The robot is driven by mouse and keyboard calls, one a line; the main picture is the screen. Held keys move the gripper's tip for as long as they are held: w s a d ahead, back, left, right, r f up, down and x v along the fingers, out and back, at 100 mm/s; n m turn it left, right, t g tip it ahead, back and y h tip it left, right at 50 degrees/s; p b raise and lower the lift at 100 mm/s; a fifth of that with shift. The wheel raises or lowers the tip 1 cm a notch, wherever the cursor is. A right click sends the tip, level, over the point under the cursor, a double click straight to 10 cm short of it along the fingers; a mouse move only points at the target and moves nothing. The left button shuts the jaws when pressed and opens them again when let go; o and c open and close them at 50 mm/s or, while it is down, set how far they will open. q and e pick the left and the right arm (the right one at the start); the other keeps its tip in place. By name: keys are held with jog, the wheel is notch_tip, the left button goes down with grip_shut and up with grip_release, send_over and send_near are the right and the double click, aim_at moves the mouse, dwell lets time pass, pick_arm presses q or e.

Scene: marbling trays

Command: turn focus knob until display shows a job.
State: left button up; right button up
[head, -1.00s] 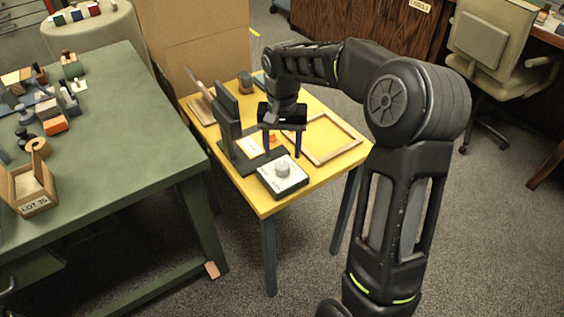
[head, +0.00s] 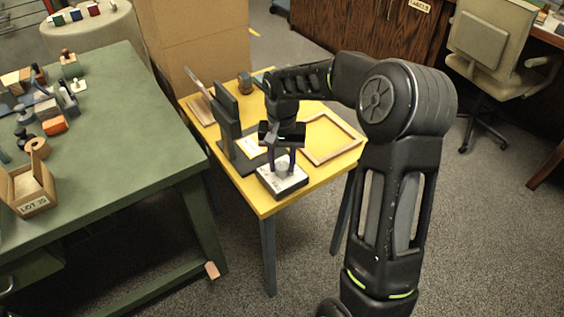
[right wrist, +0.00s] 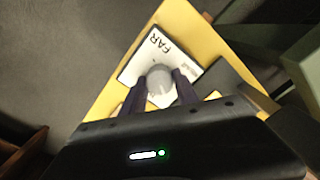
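The focus knob is a round grey knob (right wrist: 160,84) on a white-topped box (right wrist: 134,70) with "FAR" printed on it. In the head view the box (head: 290,187) sits at the near corner of the yellow table, and my gripper hides most of the knob. My right gripper (head: 281,165) points down over the box. In the right wrist view its two dark fingers (right wrist: 160,90) flank the knob closely and look closed on its sides. A dark upright stand (head: 228,118) is beside the box. No display reading is legible. My left gripper is not in view.
The yellow table (head: 246,190) also holds a wooden frame (head: 345,153) at right and a white card (head: 248,147) on the stand's base. A green table (head: 120,150) with blocks and a wooden lot box (head: 30,190) stands at left. A cardboard panel (head: 195,45) rises behind.

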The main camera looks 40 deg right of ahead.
grip_shut()
jog(key=shift+n, duration=0.5)
jog(key=n+p, duration=0.1)
jog(key=n, duration=0.4)
jog(key=n+p, duration=0.1)
jog(key=n, duration=0.5)
dwell(0.5)
jog(key=o, duration=0.6)
grip_release()
